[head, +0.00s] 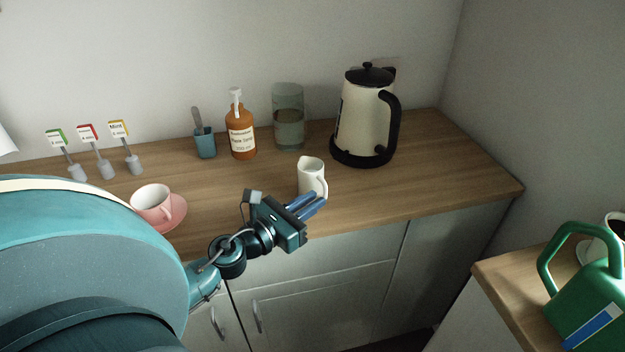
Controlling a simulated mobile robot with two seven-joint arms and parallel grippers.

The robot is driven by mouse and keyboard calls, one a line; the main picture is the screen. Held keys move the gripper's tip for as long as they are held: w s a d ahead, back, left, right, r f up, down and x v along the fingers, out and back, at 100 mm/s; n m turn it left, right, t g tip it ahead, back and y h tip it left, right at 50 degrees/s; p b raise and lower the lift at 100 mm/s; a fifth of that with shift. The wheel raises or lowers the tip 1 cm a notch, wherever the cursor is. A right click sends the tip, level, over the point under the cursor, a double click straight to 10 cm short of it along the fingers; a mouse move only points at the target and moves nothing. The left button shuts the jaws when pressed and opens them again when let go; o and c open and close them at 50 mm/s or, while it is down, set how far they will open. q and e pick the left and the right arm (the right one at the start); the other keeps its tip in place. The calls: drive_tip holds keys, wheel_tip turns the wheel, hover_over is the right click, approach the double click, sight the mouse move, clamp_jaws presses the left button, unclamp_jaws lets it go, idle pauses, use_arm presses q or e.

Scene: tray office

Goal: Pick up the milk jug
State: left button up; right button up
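The milk jug (309,178) is small and white and stands upright on the wooden counter, right of centre, with its handle towards the lower right. My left gripper (319,202) reaches in from the lower left. Its two blue fingers point to the right, just in front of the jug's lower part and handle in the picture. A narrow gap shows between the fingers and nothing is seen in it, so it looks open. Whether a finger touches the jug cannot be told. My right gripper is not in view.
Behind the jug stand a kettle (362,125), a glass cylinder (289,130), an orange pump bottle (241,140) and a blue pot (204,145). A green watering can (590,305) stands on the right-hand counter.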

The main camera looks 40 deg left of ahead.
use_arm(q)
drive_tip(key=shift+w+d+f+p, duration=0.1)
drive_tip(key=shift+w+d+p, duration=0.1)
drive_tip(key=shift+w, duration=0.85)
drive_tip(key=shift+w+d+f+p, duration=0.1)
drive_tip(key=shift+w+d+p, duration=0.15)
drive_tip(key=shift+w, duration=0.75)
drive_tip(key=shift+w+d+f+p, duration=0.1)
drive_tip(key=shift+w+d+p, duration=0.1)
drive_tip(key=shift+w, duration=0.85)
drive_tip(key=shift+c, duration=0.4)
clamp_jaws()
drive_tip(key=shift+a+r, duration=0.1)
drive_tip(key=shift+r, duration=0.1)
